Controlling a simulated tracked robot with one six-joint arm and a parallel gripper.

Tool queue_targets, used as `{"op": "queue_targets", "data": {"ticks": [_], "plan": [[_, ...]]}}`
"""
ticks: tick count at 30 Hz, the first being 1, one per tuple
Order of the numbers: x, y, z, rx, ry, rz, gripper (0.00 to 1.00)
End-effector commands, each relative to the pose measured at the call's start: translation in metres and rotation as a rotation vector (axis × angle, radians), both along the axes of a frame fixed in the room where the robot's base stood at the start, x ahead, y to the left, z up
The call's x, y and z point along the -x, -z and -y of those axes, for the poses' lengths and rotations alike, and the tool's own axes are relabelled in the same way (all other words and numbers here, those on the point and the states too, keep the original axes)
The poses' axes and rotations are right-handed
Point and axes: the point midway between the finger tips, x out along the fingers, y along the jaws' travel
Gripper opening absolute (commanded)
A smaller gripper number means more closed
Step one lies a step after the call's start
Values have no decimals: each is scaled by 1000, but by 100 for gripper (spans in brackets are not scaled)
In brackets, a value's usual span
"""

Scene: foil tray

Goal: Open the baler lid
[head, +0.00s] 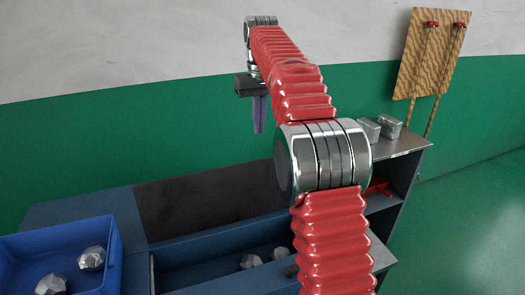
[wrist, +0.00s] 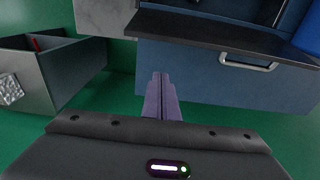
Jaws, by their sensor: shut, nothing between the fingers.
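The blue baler (head: 190,245) stands in the lower middle of the head view. Its lid (head: 205,200) is raised and tilted back, with its dark inner face showing. The chamber in front of it is uncovered, with foil balls (head: 251,261) inside. In the wrist view, the lid (wrist: 205,31) shows as a dark slab, with a silver handle (wrist: 248,63) by its near edge. My gripper (head: 258,126) points down beyond the lid, its purple fingers together and empty. In the wrist view the fingers (wrist: 160,80) are left of the handle and apart from it.
A blue bin (head: 118,262) with foil balls stands at the left. A grey shelf unit (head: 408,147) at the right bears foil blocks (head: 388,127); a red item lies inside it. Green floor is clear at far right.

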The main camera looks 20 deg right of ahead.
Motion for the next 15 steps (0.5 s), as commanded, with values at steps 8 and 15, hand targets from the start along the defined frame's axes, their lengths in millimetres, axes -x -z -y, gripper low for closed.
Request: {"op": "queue_targets", "data": {"ticks": [8, 15], "plan": [[-2, 33, 0, 0, 0, -2, 0], [-4, 68, 0, 0, 0, -2, 0]]}}
